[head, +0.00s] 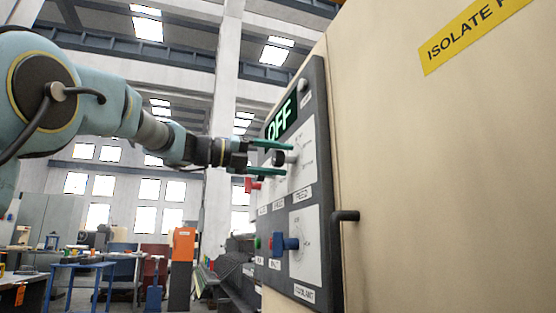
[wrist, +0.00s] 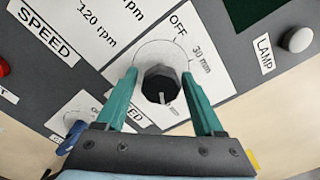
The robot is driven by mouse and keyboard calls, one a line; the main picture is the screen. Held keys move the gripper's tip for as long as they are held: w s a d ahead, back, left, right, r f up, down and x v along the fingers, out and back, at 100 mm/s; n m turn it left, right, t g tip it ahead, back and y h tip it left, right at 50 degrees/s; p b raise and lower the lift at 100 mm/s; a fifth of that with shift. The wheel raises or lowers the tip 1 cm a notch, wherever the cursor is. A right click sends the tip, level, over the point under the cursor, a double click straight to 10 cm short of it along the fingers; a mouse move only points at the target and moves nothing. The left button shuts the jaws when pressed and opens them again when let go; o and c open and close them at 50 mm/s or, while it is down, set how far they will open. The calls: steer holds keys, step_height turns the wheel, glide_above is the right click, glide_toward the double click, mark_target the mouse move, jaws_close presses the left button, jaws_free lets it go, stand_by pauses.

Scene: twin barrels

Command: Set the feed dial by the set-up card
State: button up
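The feed dial (wrist: 162,84) is a black faceted knob on a pale round plate, centred in the wrist view. A short white mark shows on its lower face. "OFF" and "30 mm" are printed above and to its right; a label ending in "ED" is partly covered by my left finger. In the head view the dial (head: 280,158) projects from the upright panel (head: 325,150). My gripper (head: 270,157) has its two green fingers on either side of the knob, with gaps showing in the wrist view (wrist: 159,75). It is open. No set-up card is recognisable in either view.
A dark display (head: 281,117) reads "OFF" in green above the dial. A white lamp (wrist: 299,39) is at the right of the wrist view. A red control (head: 253,185), green button (head: 258,242) and blue knob (head: 290,243) project nearby. A dark handle (head: 345,216) sticks out right of the panel.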

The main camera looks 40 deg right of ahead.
steer(key=shift+o, duration=0.7)
steer(key=v, duration=1)
steer(key=shift+w+a, duration=0.15)
steer(key=shift+a, duration=0.25)
